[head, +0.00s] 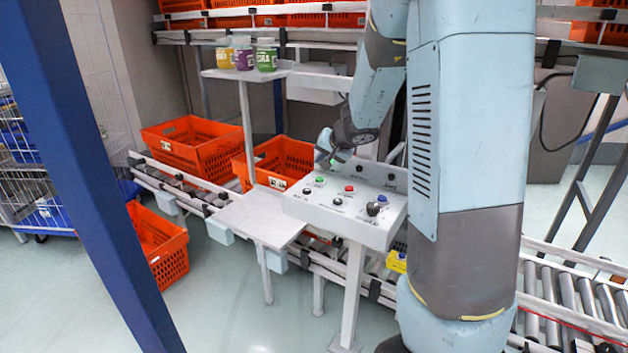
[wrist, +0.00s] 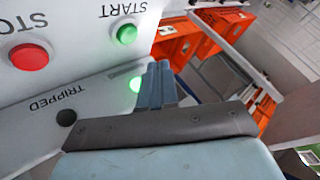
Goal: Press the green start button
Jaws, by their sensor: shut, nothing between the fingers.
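The green start button (wrist: 127,34) is at the top of the wrist view, with the label START above it on the light grey control box. In the head view it is the small green dot (head: 320,180) near the box's left end. My gripper (wrist: 160,66) is shut and empty; its fingertips are to the right of and below the start button in the wrist view, apart from it. In the head view my gripper (head: 325,158) is above the back left of the control box (head: 325,212), partly hidden by my arm.
A red STOP button (wrist: 29,56) sits beside the start button. A lit green lamp (wrist: 136,84) and a dark TRIPPED lamp (wrist: 66,117) are on the adjoining panel, close to my fingers. A blue button (head: 382,198) and black knobs share the box. Orange totes (head: 200,150) stand behind.

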